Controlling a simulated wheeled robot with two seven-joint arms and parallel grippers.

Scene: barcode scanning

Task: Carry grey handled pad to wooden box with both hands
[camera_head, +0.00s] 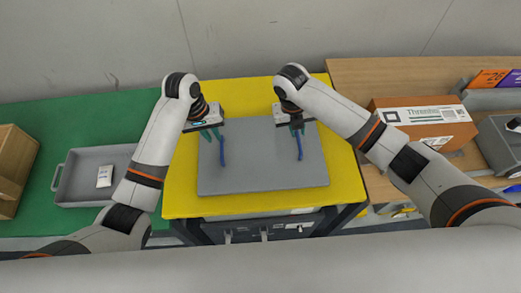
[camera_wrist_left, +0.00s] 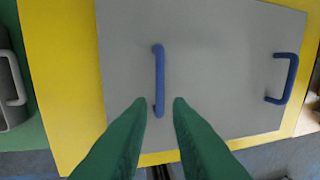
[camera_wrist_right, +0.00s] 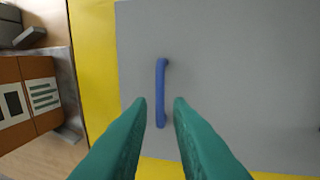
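The grey pad (camera_head: 260,170) lies flat on a yellow table, with a blue handle near each side. My left gripper (camera_head: 214,136) is over the left handle (camera_head: 222,151). In the left wrist view its green fingers (camera_wrist_left: 159,103) are apart, on either side of the handle's near end (camera_wrist_left: 159,80). My right gripper (camera_head: 297,130) is over the right handle (camera_head: 299,146). In the right wrist view its fingers (camera_wrist_right: 160,103) are apart, on either side of the other handle (camera_wrist_right: 160,90). Neither gripper is closed on a handle. A wooden box (camera_head: 12,165) stands at the far left edge, partly cut off.
The yellow table (camera_head: 345,170) has a green table (camera_head: 75,120) on its left and a wooden table (camera_head: 400,75) on its right. A grey tray (camera_head: 75,192) with a small white item stands on the green one. A brown carton (camera_head: 425,122) stands on the wooden one.

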